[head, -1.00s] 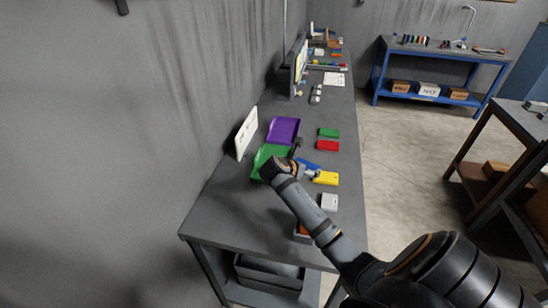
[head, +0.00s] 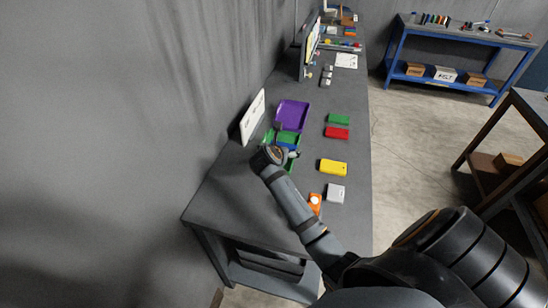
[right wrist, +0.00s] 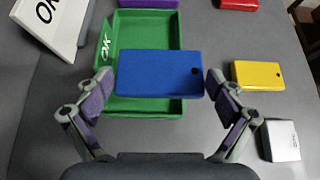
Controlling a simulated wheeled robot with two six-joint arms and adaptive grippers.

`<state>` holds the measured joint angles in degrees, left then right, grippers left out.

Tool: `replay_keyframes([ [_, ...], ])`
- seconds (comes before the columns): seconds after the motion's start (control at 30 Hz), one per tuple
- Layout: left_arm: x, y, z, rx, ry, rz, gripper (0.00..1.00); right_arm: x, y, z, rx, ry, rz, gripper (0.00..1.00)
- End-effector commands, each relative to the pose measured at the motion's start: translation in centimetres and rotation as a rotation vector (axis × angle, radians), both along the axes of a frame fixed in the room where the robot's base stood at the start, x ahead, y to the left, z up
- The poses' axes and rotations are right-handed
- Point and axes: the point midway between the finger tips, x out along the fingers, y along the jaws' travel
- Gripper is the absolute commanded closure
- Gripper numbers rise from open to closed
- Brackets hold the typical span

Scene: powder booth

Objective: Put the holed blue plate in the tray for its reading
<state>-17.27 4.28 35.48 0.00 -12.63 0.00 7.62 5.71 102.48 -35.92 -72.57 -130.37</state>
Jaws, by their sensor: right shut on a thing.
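My right gripper (right wrist: 160,84) is shut on the blue plate (right wrist: 150,70), its fingers at the plate's two short ends. One round hole shows near the plate's right end. The plate is over the green tray (right wrist: 150,20) and covers its middle; I cannot tell how far above the tray floor it is. The tray has a white mark on its left part. In the head view my right gripper (head: 284,153) hides much of the green tray (head: 268,136), and only a bit of the blue plate (head: 293,147) shows. My left gripper is not in view.
A purple tray (head: 293,114) lies behind the green one. A white sign (head: 253,117) stands at the wall side. Yellow (head: 333,167), red (head: 337,132), green (head: 338,119) and grey (head: 336,193) plates lie to the right. An orange item (head: 315,203) is nearer the front.

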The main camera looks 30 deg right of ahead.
Motion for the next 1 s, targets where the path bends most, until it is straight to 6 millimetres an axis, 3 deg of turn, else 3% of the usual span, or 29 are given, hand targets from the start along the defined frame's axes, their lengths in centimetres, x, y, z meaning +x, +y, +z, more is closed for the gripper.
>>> replay_keyframes([
  [0.1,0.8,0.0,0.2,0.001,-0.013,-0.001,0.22,1.8,0.5,-2.3,0.0,0.003,0.0,0.45],
  [0.2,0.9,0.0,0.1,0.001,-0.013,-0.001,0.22,2.6,0.7,-3.3,-0.002,0.001,-0.001,0.45],
  [0.4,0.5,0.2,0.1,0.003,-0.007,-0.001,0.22,3.1,0.9,-4.0,0.0,0.0,-0.001,0.45],
  [0.6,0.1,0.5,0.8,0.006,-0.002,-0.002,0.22,3.3,0.9,-6.9,-0.001,0.004,0.0,0.45],
  [0.97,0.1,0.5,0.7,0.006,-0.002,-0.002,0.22,3.3,0.9,-7.6,0.0,0.0,-0.001,0.45],
  [1.0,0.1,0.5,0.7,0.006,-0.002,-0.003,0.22,3.3,0.9,-7.7,0.0,0.002,0.0,0.05],
])
